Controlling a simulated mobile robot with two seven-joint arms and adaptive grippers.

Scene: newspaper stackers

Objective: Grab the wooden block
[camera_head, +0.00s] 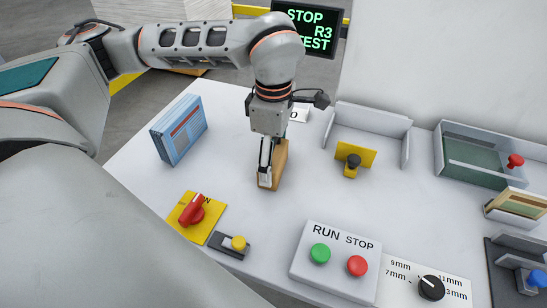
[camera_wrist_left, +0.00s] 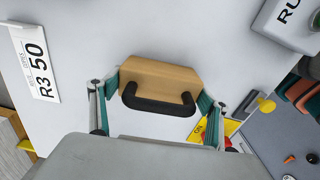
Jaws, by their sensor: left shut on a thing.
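The wooden block (camera_head: 280,168) is light brown and stands on the white table near its middle. In the left wrist view the block (camera_wrist_left: 168,74) shows a black curved handle (camera_wrist_left: 158,104) on the side facing me. My left gripper (camera_head: 267,174) reaches down onto the block from above. Its two fingers (camera_wrist_left: 158,88) are at the block's two ends, shut on it. The gripper hides part of the block in the head view. I cannot tell whether the block is touching the table. My right gripper is in neither view.
A blue stack of papers (camera_head: 178,131) stands to the left. A red knob (camera_head: 193,211) on a yellow plate and a RUN/STOP button box (camera_head: 335,262) are toward the front. A grey open holder (camera_head: 368,122) and a green tray (camera_head: 480,157) are to the right.

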